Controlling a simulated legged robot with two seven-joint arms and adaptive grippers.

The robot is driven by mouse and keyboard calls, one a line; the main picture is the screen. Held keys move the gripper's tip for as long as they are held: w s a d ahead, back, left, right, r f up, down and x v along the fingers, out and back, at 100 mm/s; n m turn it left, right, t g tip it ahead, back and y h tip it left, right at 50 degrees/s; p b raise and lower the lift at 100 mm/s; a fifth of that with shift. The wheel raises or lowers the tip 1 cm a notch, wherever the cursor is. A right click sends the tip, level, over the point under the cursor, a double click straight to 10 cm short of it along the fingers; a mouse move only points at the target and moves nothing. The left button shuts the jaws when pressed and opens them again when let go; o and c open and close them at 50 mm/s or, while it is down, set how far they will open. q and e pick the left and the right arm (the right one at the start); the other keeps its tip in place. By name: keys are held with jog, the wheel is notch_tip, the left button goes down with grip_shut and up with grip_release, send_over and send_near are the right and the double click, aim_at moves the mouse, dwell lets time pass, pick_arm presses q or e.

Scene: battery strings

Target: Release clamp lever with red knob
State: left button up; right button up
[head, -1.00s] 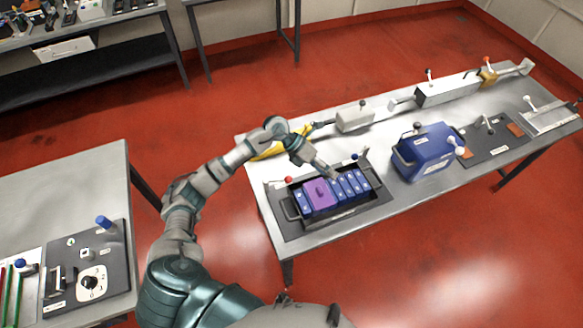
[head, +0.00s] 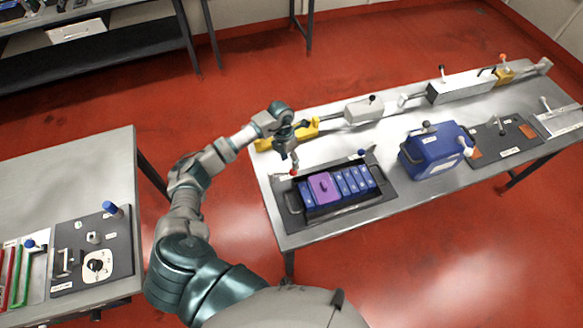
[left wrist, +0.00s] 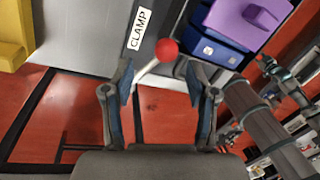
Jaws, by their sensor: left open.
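The red knob (head: 293,172) tops a lever at the back left corner of the dark battery tray (head: 362,205). In the left wrist view the red knob (left wrist: 167,50) sits on a pale lever (left wrist: 150,69) beside a "CLAMP" label (left wrist: 139,29). My left gripper (head: 294,160) is just above the knob, pointing down. In the left wrist view my left gripper (left wrist: 155,72) is open, its fingers on either side of the lever. The knob lies at the fingertips; contact cannot be told. My right gripper is not in view.
The tray holds blue battery cells (head: 352,181) and a purple one (head: 321,188). A blue-knobbed lever (head: 362,153) stands at its back right. A yellow tool (head: 305,130) lies behind. A blue case (head: 436,150) stands to the right. Another table (head: 70,180) is at left.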

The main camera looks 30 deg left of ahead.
pick_arm(q)
jog(key=f, duration=0.2)
jog(key=d+f, duration=0.1)
jog(key=f, duration=0.1)
jog(key=shift+s+d, duration=0.2)
jog(key=shift+d+f, duration=0.3)
jog(key=shift+f, duration=0.05)
jog(key=shift+a+f, duration=0.15)
jog(key=shift+a, duration=0.2)
grip_shut()
jog(key=shift+d, duration=0.1)
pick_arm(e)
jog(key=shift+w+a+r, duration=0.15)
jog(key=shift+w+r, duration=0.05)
